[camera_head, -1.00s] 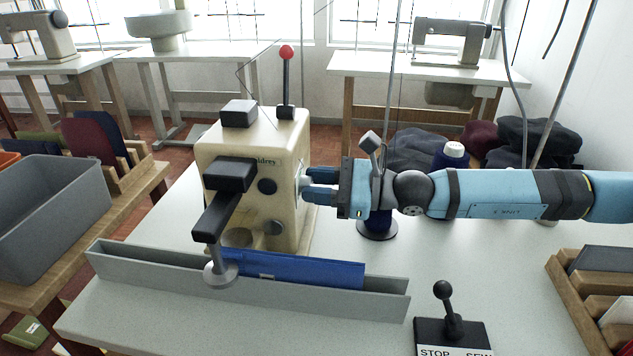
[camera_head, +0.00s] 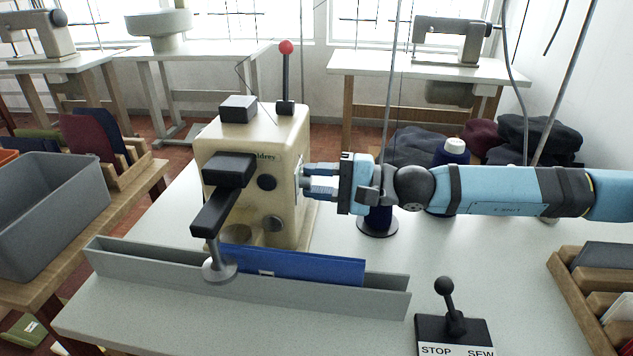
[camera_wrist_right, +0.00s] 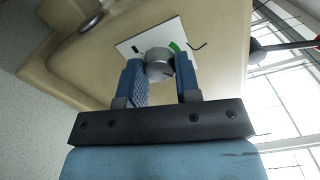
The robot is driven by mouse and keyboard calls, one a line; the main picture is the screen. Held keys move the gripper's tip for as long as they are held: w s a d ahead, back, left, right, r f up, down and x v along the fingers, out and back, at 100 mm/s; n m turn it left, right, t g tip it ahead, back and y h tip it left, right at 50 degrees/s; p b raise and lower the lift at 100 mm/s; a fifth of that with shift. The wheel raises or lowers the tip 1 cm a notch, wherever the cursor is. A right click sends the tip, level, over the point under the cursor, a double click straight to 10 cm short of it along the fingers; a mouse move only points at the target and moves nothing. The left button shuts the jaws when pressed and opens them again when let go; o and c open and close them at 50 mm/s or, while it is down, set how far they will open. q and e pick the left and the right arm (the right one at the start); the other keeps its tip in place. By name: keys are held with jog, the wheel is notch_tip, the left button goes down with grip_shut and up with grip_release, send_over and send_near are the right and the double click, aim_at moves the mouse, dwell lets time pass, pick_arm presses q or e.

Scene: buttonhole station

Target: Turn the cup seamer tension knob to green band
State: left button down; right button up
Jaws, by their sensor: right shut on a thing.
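The cream seamer machine (camera_head: 225,142) stands on the table. Its tension knob (camera_wrist_right: 159,68) is a round grey knob on a white plate (camera_wrist_right: 128,48) on the machine's right side. A green band (camera_wrist_right: 175,46) shows on the plate beyond the knob, right of its middle, and a short black mark lies to the left. My right gripper (camera_wrist_right: 160,80) is shut on the knob, one blue finger on each side. In the head view my right gripper (camera_head: 308,182) reaches the machine from the right; the knob is mostly hidden there. My left gripper is not in view.
A blue cloth piece (camera_head: 310,264) lies in the grey trough (camera_head: 150,272) at the front. A stop/sew lever (camera_head: 450,310) stands front right. Thread cones (camera_head: 377,222) stand below and behind my right arm.

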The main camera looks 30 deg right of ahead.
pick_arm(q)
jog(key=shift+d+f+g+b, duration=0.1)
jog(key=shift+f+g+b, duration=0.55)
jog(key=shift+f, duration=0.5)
pick_arm(e)
jog(key=shift+n, duration=4.9)
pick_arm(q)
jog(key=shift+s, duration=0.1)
pick_arm(e)
jog(key=o, duration=0.9)
